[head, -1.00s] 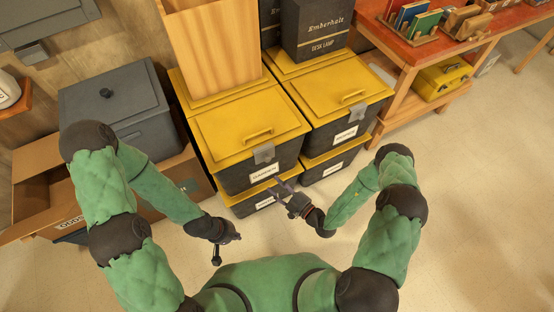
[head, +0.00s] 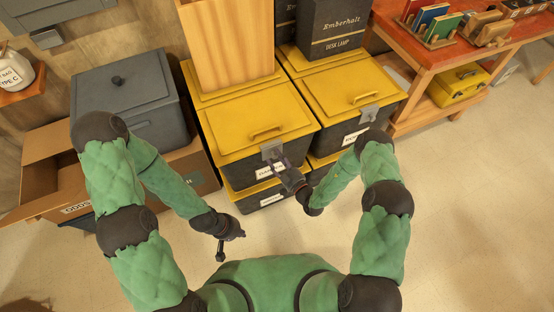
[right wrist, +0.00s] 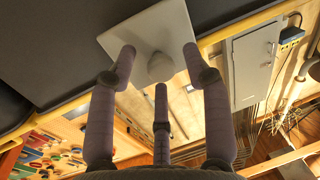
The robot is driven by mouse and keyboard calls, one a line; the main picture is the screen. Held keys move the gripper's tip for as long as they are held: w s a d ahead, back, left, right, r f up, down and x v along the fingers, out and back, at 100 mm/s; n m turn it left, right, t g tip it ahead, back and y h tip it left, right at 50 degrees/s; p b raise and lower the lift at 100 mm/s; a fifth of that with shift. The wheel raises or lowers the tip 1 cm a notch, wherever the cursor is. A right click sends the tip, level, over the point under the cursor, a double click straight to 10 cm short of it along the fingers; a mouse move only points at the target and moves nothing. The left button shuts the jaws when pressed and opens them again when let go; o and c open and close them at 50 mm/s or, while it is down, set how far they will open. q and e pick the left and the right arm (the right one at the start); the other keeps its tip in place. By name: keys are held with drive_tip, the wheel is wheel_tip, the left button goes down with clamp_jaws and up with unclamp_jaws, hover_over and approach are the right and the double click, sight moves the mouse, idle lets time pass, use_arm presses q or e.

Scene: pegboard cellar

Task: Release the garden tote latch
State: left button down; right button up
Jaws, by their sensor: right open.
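The front-left tote has a black body and a yellow lid (head: 235,118). A grey latch plate (head: 271,148) sits at the front edge of its lid, above a white label (head: 270,171) too small to read. My right gripper (head: 278,163) is open just in front of this latch. In the right wrist view the pale latch plate (right wrist: 180,22) with a rounded knob (right wrist: 160,67) lies just beyond the spread fingers, apparently not gripped. My left gripper (head: 222,245) hangs low over the floor, away from the totes; its fingers are too small to judge.
A similar yellow-lidded tote (head: 335,90) with its own latch (head: 369,113) stands to the right, and both sit on other totes. A wooden box (head: 225,45) stands on the left lid. A cardboard box (head: 50,165) and grey bin (head: 125,100) are left. Floor in front is clear.

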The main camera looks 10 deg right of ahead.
drive_tip(key=shift+w+a, duration=0.15)
drive_tip(key=shift+w, duration=0.1)
clamp_jaws()
drive_tip(key=shift+s+f, duration=0.1)
